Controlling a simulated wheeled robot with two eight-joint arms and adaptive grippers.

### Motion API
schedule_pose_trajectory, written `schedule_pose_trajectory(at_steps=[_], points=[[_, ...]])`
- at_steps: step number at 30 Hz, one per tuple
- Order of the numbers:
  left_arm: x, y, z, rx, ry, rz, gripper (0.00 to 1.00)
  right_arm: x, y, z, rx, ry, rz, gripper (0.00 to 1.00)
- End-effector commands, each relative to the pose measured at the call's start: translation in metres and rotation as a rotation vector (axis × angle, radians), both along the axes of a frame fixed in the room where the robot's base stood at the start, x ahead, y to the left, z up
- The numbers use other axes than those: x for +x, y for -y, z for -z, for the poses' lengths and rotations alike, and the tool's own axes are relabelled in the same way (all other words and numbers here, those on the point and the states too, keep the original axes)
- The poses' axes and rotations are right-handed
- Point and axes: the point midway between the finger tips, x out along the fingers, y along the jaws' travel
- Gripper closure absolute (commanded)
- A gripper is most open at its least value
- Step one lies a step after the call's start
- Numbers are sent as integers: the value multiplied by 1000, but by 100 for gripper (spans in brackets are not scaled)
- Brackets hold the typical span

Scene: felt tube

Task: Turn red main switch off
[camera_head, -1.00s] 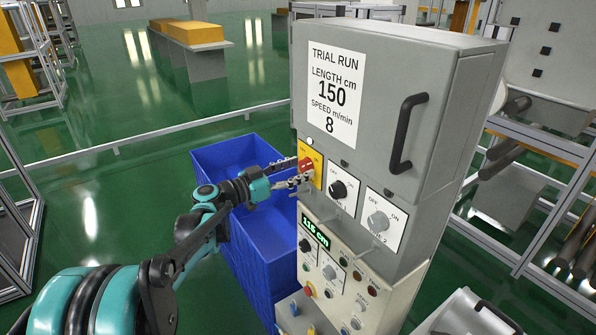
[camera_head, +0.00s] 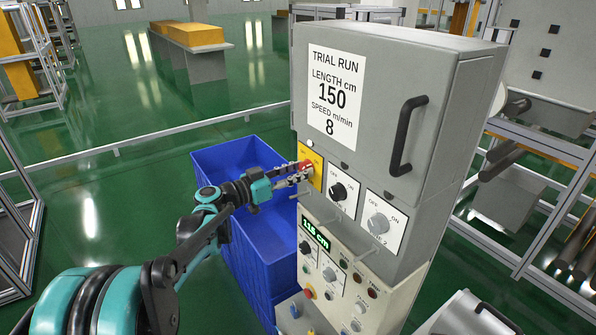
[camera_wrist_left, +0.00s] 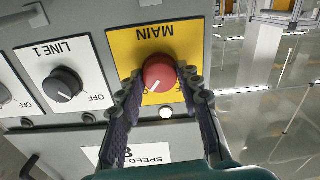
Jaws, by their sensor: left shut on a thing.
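The red main switch (camera_wrist_left: 159,74) is a round knob on a yellow plate (camera_wrist_left: 119,43) marked MAIN, shown upside down in the left wrist view. In the head view the yellow plate (camera_head: 317,176) is at the left edge of the grey control cabinet (camera_head: 390,95), and the red knob (camera_head: 305,165) is partly hidden. My left gripper (camera_head: 303,172) reaches it from the left; its fingers (camera_wrist_left: 159,83) are shut on the knob, one on each side. The knob's white mark points to the lower left in the wrist view. My right gripper is not in view.
The black LINE 1 knob (camera_wrist_left: 63,84) is beside the yellow plate. A grey knob (camera_head: 378,222) is farther right. A door handle (camera_head: 405,135) sticks out from the cabinet. Blue crates (camera_head: 237,153) stand on the floor below my left arm.

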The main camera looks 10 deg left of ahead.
Motion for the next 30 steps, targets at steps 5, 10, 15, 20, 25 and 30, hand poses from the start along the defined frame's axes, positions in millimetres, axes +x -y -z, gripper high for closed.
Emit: schedule_pose_trajectory(at_steps=[5,10,15,20,25,30], points=[[0,0,-1,-89,-89,0,94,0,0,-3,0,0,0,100],[0,0,-1,-201,-199,0,94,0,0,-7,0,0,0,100],[0,0,-1,-316,-314,0,94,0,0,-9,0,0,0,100],[0,0,-1,-424,-421,0,94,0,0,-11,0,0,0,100],[0,0,-1,-538,-534,0,94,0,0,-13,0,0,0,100],[0,0,-1,-652,-647,0,94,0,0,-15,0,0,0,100]])
